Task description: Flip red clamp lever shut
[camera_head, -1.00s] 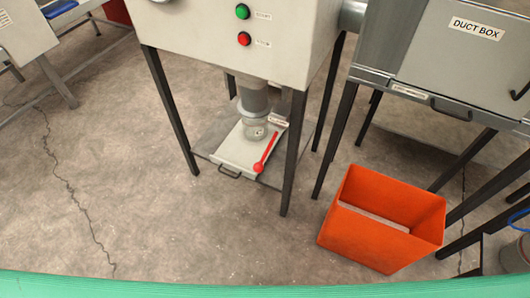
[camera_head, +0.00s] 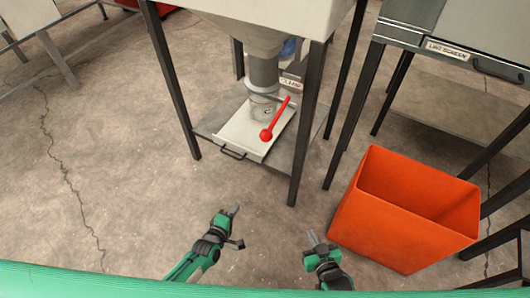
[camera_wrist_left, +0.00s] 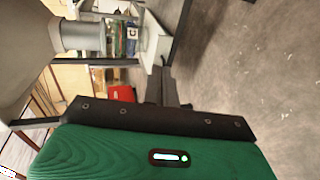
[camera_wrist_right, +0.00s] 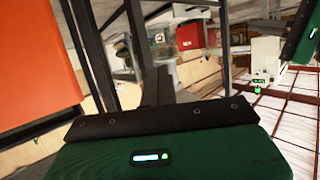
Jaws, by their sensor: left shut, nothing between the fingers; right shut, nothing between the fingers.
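The red clamp lever (camera_head: 275,120) slants over the pale sliding tray (camera_head: 245,140) under the machine's outlet pipe (camera_head: 264,75). Its round knob is at the lower left end, over the tray's front part. My left gripper (camera_head: 235,210) is shut and empty, in front of the tray and apart from it. My right gripper (camera_head: 312,238) is shut and empty, lower right of the tray and left of the orange bin. The wrist views show the closed fingers of the left (camera_wrist_left: 168,90) and right (camera_wrist_right: 170,85) grippers. The lever is not clearly visible in either wrist view.
The orange bin (camera_head: 380,235) stands on the floor at the right, close to my right gripper. Dark machine legs (camera_head: 308,125) flank the tray. A grey cabinet labelled "LINT SCREEN" (camera_head: 450,48) stands at the upper right. The floor at the left is clear.

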